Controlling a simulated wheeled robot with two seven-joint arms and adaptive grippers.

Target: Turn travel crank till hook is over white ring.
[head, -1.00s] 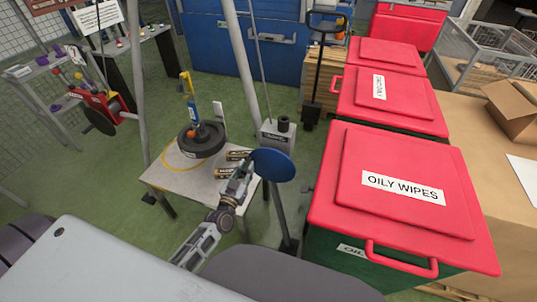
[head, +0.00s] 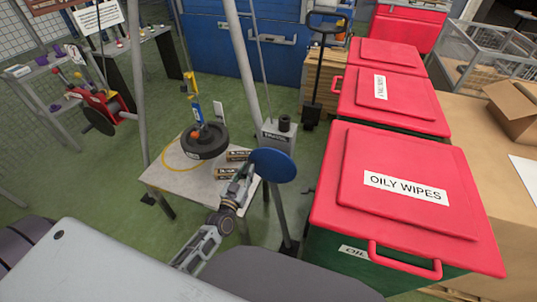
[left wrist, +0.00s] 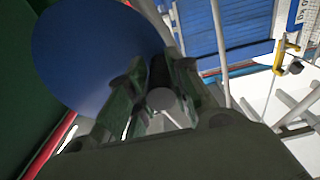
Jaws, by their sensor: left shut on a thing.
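The travel crank shows as a blue disc (head: 273,165) at the right edge of the small table; it fills the upper left of the left wrist view (left wrist: 95,50). My left gripper (head: 243,178) is shut on the crank's handle, whose grey round end (left wrist: 163,101) shows between the fingers. A blue and yellow hanging unit (head: 191,100) with an orange hook part (head: 196,128) is above a black round weight (head: 204,141). A yellow ring line (head: 169,160) shows on the table beside the weight. I cannot make out a white ring. My right gripper is not in view.
The small table (head: 188,186) also carries small gold cylinders (head: 232,173). A grey box (head: 279,137) stands behind the disc. Grey frame legs (head: 238,50) rise around the table. Red-lidded bins (head: 405,220) stand close on the right.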

